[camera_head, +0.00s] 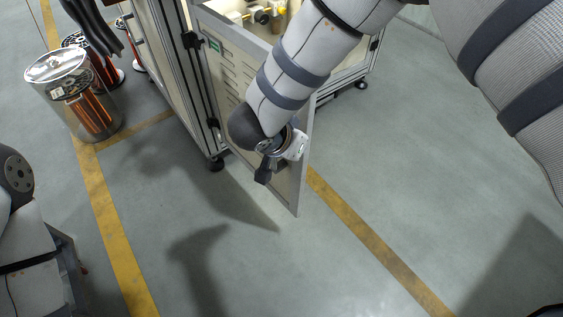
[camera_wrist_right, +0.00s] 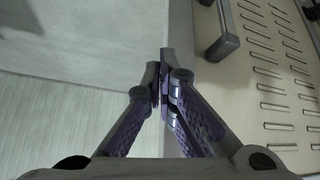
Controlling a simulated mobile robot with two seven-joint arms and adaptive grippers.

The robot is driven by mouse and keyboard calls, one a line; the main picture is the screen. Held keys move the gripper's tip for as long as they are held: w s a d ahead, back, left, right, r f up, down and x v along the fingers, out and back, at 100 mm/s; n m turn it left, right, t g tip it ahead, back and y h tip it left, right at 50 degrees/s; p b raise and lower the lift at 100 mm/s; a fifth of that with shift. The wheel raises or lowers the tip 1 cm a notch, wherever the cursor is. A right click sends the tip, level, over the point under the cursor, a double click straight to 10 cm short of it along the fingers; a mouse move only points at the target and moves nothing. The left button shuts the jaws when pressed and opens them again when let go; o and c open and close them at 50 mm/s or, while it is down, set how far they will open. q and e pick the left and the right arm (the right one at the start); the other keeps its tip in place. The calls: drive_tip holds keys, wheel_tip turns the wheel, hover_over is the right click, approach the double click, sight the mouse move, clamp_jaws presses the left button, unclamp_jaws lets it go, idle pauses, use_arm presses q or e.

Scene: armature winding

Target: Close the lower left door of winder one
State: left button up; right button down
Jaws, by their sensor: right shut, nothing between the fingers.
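The lower door of the winder (camera_head: 222,85) is a pale panel with rows of slots and a green label. It stands swung out from the cabinet, with its free edge toward the lower right. My right arm reaches down across it from the upper right. In the right wrist view the right gripper (camera_wrist_right: 163,68) is shut and empty, over the door's plain border. A dark door handle (camera_wrist_right: 222,46) is apart from the fingertips, to their upper right. In the head view the right fingertips are hard to make out. I cannot make out my left gripper.
The winder cabinet (camera_head: 168,52) stands behind the door on dark feet. A clear-walled cylinder with copper windings (camera_head: 92,112) stands on the floor at the left. A dark item hangs at the top left. Yellow lines (camera_head: 365,235) cross the grey floor, which is clear in front.

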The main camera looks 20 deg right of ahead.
drive_tip(key=w+a+r+m+g+y+b, duration=0.1)
drive_tip(key=w+a+r+m+g+y, duration=0.2)
drive_tip(key=a+r, duration=0.5)
use_arm(q)
drive_tip(key=shift+s+d+f+g, duration=0.15)
drive_tip(key=shift+s+f, duration=0.15)
drive_tip(key=shift+f, duration=0.2)
drive_tip(key=shift+s+a+f+g, duration=0.15)
drive_tip(key=shift+s+f, duration=0.15)
drive_tip(key=shift+f, duration=0.2)
use_arm(e)
drive_tip(key=w+d+f+h, duration=0.1)
drive_tip(key=w+d+f, duration=0.1)
drive_tip(key=d+f, duration=0.4)
drive_tip(key=shift+w+d+f+m, duration=0.35)
drive_tip(key=shift+d+f+m, duration=0.05)
drive_tip(key=shift+f, duration=1.1)
use_arm(q)
drive_tip(key=shift+d, duration=0.1)
